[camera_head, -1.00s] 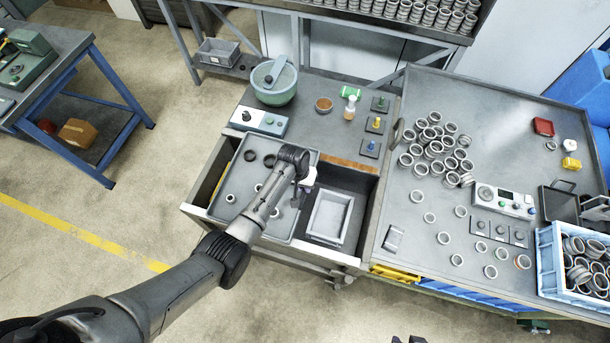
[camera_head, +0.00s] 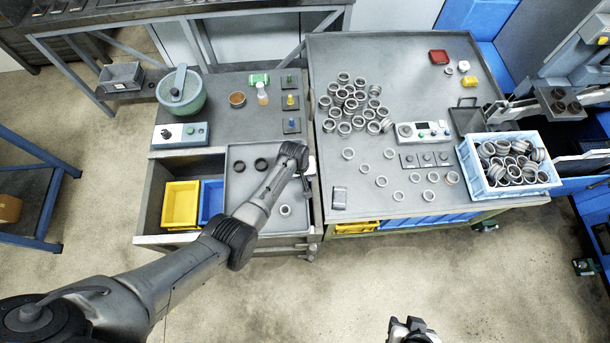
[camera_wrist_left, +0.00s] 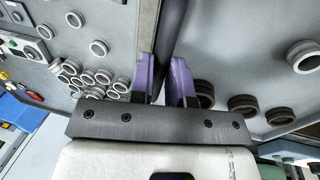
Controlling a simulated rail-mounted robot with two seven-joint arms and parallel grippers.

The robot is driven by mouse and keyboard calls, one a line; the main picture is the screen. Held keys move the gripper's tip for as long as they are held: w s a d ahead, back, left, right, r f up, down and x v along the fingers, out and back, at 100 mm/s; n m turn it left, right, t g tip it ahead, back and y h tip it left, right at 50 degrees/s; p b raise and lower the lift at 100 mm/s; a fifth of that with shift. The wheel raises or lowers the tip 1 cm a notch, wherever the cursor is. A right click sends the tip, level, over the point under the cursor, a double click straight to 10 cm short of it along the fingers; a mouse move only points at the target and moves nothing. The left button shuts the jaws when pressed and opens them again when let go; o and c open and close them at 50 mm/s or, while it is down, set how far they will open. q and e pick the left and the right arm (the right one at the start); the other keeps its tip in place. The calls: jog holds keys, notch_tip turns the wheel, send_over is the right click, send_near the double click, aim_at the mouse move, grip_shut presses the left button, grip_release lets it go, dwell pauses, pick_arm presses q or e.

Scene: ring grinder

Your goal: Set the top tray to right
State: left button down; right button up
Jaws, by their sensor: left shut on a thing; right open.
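The top tray (camera_head: 240,193) is a grey, shallow tray with several rings in it. It sits over the right part of the open drawer (camera_head: 150,205). My left gripper (camera_head: 307,175) is at the tray's right edge, partly hidden behind my own wrist. In the left wrist view its purple fingers (camera_wrist_left: 165,75) are shut on a dark upright edge, the tray's rim, with dark rings close by on the right. My right gripper (camera_head: 410,328) is open and empty at the bottom of the head view, over the floor.
A yellow bin (camera_head: 181,204) and a blue bin (camera_head: 211,200) lie in the drawer left of the tray. A green mortar (camera_head: 181,93) and a control box (camera_head: 181,134) stand behind. The workbench (camera_head: 340,60) with loose rings and a light-blue crate (camera_head: 507,190) is to the right.

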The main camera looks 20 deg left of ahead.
pick_arm(q)
jog(key=shift+w+d, duration=0.2)
jog(key=shift+d, duration=0.2)
jog(key=c, duration=1.3)
grip_release()
jog(key=shift+w+d, duration=0.15)
jog(key=shift+d, duration=0.05)
jog(key=shift+o, duration=1)
jog(key=shift+a, duration=0.1)
jog(key=shift+r, duration=0.1)
